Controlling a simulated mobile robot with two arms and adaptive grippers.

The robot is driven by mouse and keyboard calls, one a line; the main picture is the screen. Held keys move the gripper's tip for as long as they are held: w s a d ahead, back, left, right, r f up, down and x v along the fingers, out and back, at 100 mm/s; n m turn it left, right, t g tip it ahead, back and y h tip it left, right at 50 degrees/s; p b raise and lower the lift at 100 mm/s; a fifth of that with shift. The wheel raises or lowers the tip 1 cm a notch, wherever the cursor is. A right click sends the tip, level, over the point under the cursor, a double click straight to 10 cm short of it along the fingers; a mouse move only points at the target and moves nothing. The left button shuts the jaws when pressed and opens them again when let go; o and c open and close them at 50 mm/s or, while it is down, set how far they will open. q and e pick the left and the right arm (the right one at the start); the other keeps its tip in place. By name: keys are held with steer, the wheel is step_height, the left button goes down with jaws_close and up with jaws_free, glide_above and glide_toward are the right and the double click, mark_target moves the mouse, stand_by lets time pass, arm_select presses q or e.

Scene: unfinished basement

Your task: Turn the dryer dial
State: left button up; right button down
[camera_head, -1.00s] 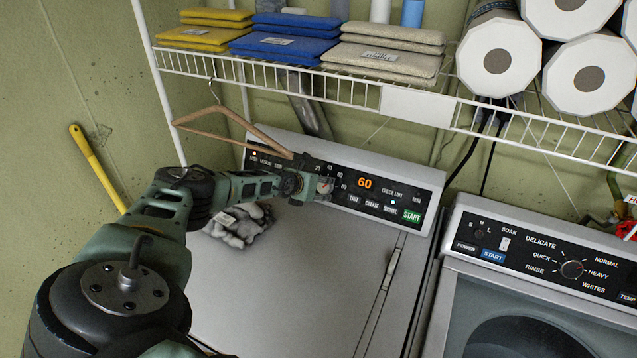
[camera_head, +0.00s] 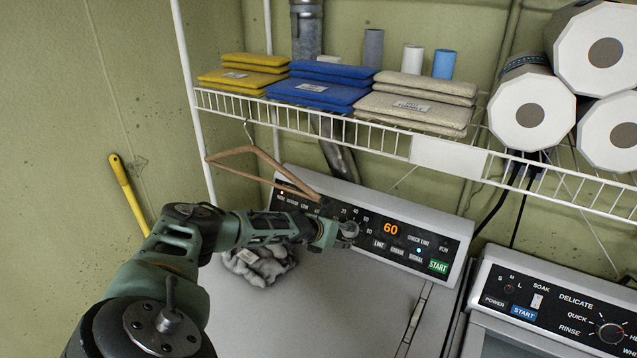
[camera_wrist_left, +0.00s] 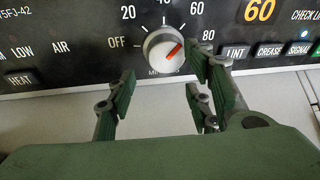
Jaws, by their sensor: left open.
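The dryer dial (camera_wrist_left: 164,48) is a round white knob with a red pointer, on the dark dryer panel (camera_wrist_left: 75,40). In the head view my left gripper (camera_head: 338,234) is at the panel and largely hides the dial. An orange 60 display (camera_head: 391,229) is lit to its right. My right gripper is not in view.
A grey cloth (camera_head: 258,264) lies on the dryer top (camera_head: 320,310) below my left arm. A wooden hanger (camera_head: 262,170) hangs from the wire shelf (camera_head: 300,120) just above the arm. A washer panel (camera_head: 560,305) stands to the right.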

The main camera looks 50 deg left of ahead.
arm_select(q)
steer(key=shift+s+r, duration=0.15)
steer(key=shift+s, duration=0.2)
steer(key=shift+s+d+f, duration=0.15)
steer(key=shift+s+f, duration=0.1)
steer(key=shift+s, duration=0.2)
steer(key=shift+s+r, duration=0.15)
steer(key=shift+s, duration=0.55)
steer(key=s, duration=0.2)
steer(key=s+d, duration=0.1)
steer(key=s, duration=0.2)
steer(key=shift+s, duration=0.3)
steer(key=shift+s+d+r, duration=0.1)
steer(key=shift+s+d, duration=0.05)
steer(key=shift+s, duration=0.5)
